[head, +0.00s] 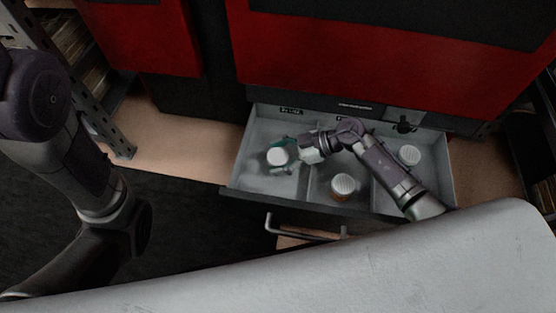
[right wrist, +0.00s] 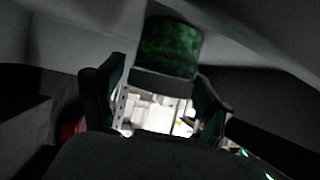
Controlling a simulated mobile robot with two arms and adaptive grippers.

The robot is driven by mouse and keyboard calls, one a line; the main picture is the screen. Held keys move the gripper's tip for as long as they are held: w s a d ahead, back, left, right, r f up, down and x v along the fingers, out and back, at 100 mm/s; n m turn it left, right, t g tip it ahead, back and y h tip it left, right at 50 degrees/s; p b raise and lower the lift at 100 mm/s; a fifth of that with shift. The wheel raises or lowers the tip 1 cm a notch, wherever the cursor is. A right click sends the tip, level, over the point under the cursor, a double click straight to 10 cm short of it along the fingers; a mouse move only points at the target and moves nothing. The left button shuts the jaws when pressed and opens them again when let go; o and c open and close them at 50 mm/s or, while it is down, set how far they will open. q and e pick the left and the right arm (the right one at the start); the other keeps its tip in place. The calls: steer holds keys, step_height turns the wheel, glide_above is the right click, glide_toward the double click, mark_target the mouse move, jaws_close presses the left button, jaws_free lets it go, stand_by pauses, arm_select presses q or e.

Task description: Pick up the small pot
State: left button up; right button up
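An open grey drawer (head: 262,193) holds three pots with white lids, one in each compartment. The left pot (head: 278,156) is at my right gripper (head: 284,154), whose greenish fingers show beside it. In the right wrist view a green cylinder with a dark band (right wrist: 168,50) stands between the tips of my right gripper (right wrist: 160,88). The fingers are spread about as wide as the band; whether they press on it is unclear. The middle pot (head: 342,186) has a brownish body. The right pot (head: 409,155) is beyond my forearm. My left gripper is out of view.
Red cabinet fronts (head: 385,60) rise behind the drawer. A bar handle (head: 300,233) is in front of it. A metal shelf rack (head: 85,110) stands at the left. My right forearm crosses over the right side of the drawer.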

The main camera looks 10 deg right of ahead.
steer(key=c, duration=0.9)
